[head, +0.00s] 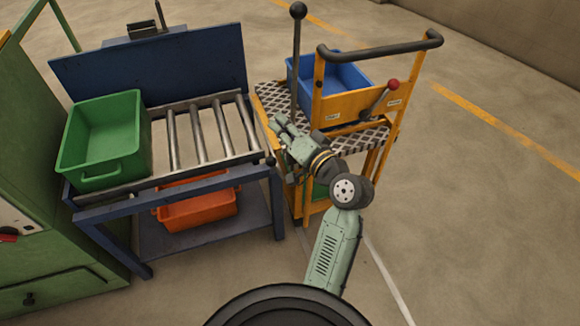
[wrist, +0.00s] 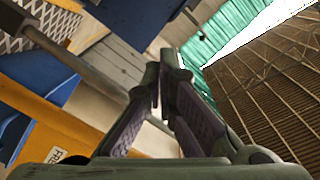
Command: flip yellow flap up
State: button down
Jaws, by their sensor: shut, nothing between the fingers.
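A yellow cart (head: 318,85) stands right of centre in the head view, with a diamond-plate deck (head: 270,99). Its yellow front panel carries small labels and also shows at lower left in the wrist view (wrist: 62,132). I cannot tell for sure which yellow part is the flap. My gripper (head: 276,121) is over the left side of the deck, near the foot of an upright lever (head: 297,55) with a black ball. In the wrist view my gripper (wrist: 155,82) has its fingertips together and empty. A grey rod (wrist: 75,60) passes left of them.
A blue bin (head: 345,78) sits on the cart, beside a red-knobbed lever (head: 385,94). A roller table (head: 205,132) to the left carries a green bin (head: 102,140), with an orange bin (head: 200,210) below. Open floor lies to the right.

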jog(key=s+d+f+m, duration=0.4)
jog(key=s+d+f, duration=0.6)
jog(key=d+f, duration=0.1)
jog(key=shift+d+g+h+b, duration=0.15)
jog(key=shift+g+h+b, duration=0.15)
jog(key=shift+h+b, duration=0.15)
jog(key=shift+w, duration=0.1)
jog(key=a+p+x, duration=0.1)
jog(key=x, duration=0.5)
jog(key=s+a+f+p+x, duration=0.1)
jog(key=p+x, duration=0.1)
jog(key=x, duration=0.4)
jog(key=shift+a, duration=0.4)
jog(key=shift+f, duration=0.1)
jog(key=shift+a, duration=0.1)
